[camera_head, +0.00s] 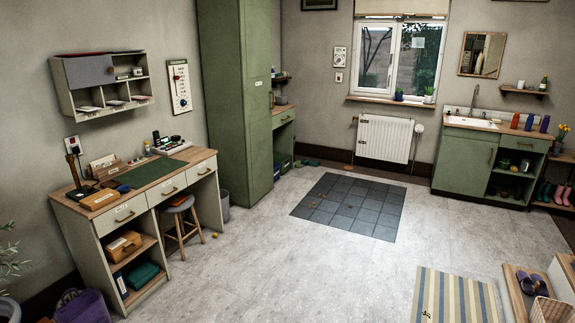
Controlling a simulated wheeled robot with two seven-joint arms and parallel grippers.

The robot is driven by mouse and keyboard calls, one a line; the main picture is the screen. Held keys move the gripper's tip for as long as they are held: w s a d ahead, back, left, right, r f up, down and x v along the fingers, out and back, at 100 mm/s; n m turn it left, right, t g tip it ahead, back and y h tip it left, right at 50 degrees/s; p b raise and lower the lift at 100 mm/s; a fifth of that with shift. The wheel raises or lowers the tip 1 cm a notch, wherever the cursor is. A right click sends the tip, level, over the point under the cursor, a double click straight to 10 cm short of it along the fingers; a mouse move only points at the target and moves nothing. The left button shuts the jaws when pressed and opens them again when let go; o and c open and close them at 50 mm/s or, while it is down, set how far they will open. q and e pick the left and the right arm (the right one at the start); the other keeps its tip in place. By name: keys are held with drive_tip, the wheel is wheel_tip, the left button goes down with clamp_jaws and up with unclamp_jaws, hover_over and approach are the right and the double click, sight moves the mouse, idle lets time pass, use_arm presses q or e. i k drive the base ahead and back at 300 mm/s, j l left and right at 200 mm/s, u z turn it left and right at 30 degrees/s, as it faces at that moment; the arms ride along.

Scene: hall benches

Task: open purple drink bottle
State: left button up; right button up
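Several slim bottles stand upright in a row at the right end of the sink counter (482,125), far off at the back right. The rightmost is a bluish-purple bottle (545,124), most likely the purple drink bottle. Beside it stand a blue bottle (529,122) and an orange-red bottle (515,120). They are too small for me to tell whether their caps are on or open. Neither of my grippers is in view.
A grey tile mat (348,206) lies on the open floor ahead. A desk (143,195) with a stool (181,222) stands at left, beside a tall green cabinet (237,100). A striped rug (455,296) and a low bench (520,295) are at lower right.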

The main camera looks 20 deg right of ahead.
sight(544, 127)
drive_tip(key=i+l+z, duration=0.85)
drive_tip(key=z, duration=0.15)
drive_tip(key=i+l+z, duration=0.1)
drive_tip(key=i+z, duration=0.35)
drive_tip(key=i, duration=0.15)
drive_tip(key=i+z, duration=0.1)
drive_tip(key=i, duration=1)
drive_tip(key=i+j, duration=0.1)
drive_tip(key=i, duration=1)
drive_tip(key=i+z, duration=0.15)
drive_tip(key=i, duration=1)
drive_tip(key=i+z, duration=0.25)
drive_tip(key=i, duration=0.3)
drive_tip(key=i+z, duration=0.2)
drive_tip(key=i, duration=0.4)
drive_tip(key=i+j+z, duration=0.25)
drive_tip(key=i, duration=0.3)
drive_tip(key=i+l+z, duration=0.1)
drive_tip(key=i, duration=0.65)
